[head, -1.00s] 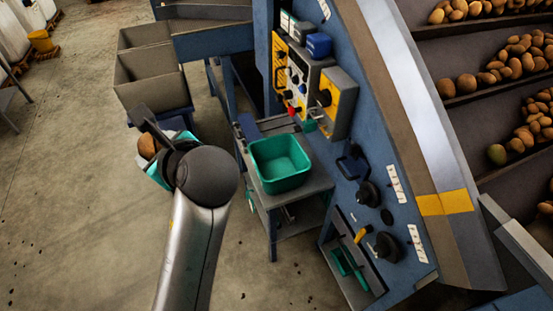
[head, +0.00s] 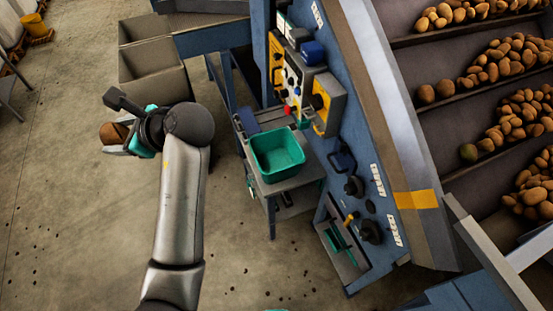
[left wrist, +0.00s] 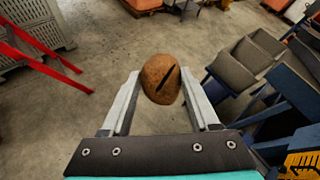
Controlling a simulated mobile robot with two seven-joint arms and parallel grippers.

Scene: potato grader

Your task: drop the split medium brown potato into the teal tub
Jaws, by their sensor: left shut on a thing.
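The brown potato (left wrist: 160,79) has a dark split down its face. My left gripper (left wrist: 161,85) is shut on it, with one finger on each side, in the left wrist view. In the head view the potato (head: 113,134) shows at the far left in my left gripper (head: 115,128), out over the open floor. The teal tub (head: 277,157) stands on a small grey-topped stand to the right of my left arm, apart from the gripper. No potato shows inside it. My right gripper is not in view.
Grey bins (head: 150,72) stand behind the left gripper. The blue grader panel (head: 325,130) with knobs and switches rises right of the tub. Shelves of potatoes (head: 515,110) are at the far right.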

